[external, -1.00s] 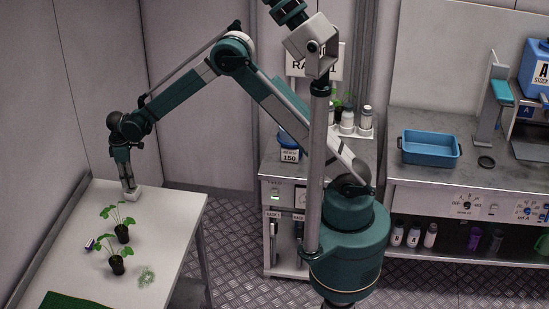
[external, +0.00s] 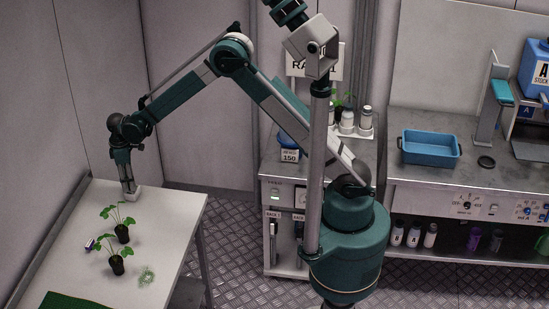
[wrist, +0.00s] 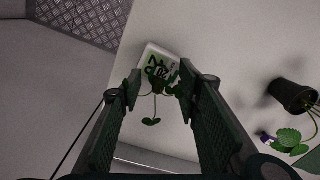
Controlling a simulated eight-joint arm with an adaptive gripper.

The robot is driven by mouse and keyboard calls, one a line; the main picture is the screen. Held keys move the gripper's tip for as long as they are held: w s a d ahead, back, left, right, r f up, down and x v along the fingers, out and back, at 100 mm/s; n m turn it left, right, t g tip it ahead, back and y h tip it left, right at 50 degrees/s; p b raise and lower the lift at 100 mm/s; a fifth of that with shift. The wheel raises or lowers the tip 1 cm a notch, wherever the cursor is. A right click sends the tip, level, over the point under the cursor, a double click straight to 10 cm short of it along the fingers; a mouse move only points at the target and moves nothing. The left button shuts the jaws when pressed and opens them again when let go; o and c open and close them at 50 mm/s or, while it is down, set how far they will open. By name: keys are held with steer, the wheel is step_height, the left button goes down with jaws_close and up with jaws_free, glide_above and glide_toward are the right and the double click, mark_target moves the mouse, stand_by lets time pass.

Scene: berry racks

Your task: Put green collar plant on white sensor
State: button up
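The white sensor (external: 134,193) is a small pale block at the far end of the white table. In the wrist view the white block (wrist: 150,61) shows dark green marks or leaves on its face. My gripper (external: 128,186) points down right at the block. In the wrist view my gripper's fingertips (wrist: 160,84) stand apart, with thin stems and small leaves (wrist: 152,122) seen between them; whether they touch these is unclear. Two potted plants stand nearer on the table, a far one (external: 122,234) and a near one (external: 117,265). No green collar can be made out on either.
A small purple-and-white item (external: 90,244) lies left of the plants. A green mat (external: 70,301) is at the table's front edge, and a pale green mark (external: 147,276) is beside the near plant.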

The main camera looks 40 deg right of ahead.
steer(key=shift+r, duration=0.15)
step_height(320, 180, up, 12)
stand_by(0.7)
stand_by(0.5)
